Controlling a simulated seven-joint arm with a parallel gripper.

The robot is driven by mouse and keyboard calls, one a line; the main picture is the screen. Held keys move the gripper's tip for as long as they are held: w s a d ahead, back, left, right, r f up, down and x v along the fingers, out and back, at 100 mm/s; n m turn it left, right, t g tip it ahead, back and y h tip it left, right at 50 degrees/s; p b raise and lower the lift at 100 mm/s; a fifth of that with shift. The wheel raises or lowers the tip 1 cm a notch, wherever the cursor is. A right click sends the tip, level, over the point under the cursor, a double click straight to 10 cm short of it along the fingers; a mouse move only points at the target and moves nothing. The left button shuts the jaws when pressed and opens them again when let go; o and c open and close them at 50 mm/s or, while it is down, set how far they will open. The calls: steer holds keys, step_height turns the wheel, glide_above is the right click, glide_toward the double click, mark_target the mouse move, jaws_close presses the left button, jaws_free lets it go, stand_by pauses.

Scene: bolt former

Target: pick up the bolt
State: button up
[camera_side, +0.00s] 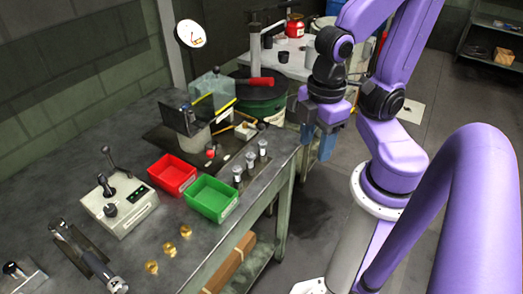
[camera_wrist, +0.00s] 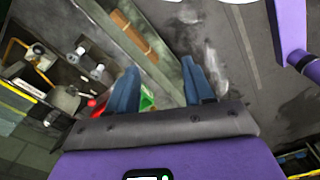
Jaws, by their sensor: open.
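Three silver bolt-like pieces with wide tops stand upright in a row near the right edge of the workbench in the side view: a near one (camera_side: 237,173), a middle one (camera_side: 250,160) and a far one (camera_side: 262,147). Silver pieces also show at the left of the wrist view (camera_wrist: 97,72). I cannot tell which one is the bolt meant. My gripper (camera_side: 316,150) hangs to the right of the row, past the bench edge. Its blue fingers are apart in the wrist view (camera_wrist: 159,68), with nothing between them but bench edge and floor in the background.
A red bin (camera_side: 172,174) and a green bin (camera_side: 211,198) stand left of the silver pieces. A machine with a clear guard (camera_side: 212,85) stands behind them. Several brass pieces (camera_side: 168,248) lie near the front edge. A grey control box (camera_side: 118,205) is at left.

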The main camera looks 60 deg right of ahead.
steer(key=shift+c, duration=0.4)
steer(key=n+h, duration=0.5)
steer(key=n, duration=0.2)
glide_toward(262, 143)
steer(key=x, duration=0.5)
steer(key=shift+w+f, duration=0.1)
steer(key=shift+w, duration=0.2)
steer(key=x, duration=0.4)
steer(key=shift+s, duration=0.35)
steer(key=shift+d+f, duration=0.3)
steer(key=shift+f, duration=0.3)
jaws_close()
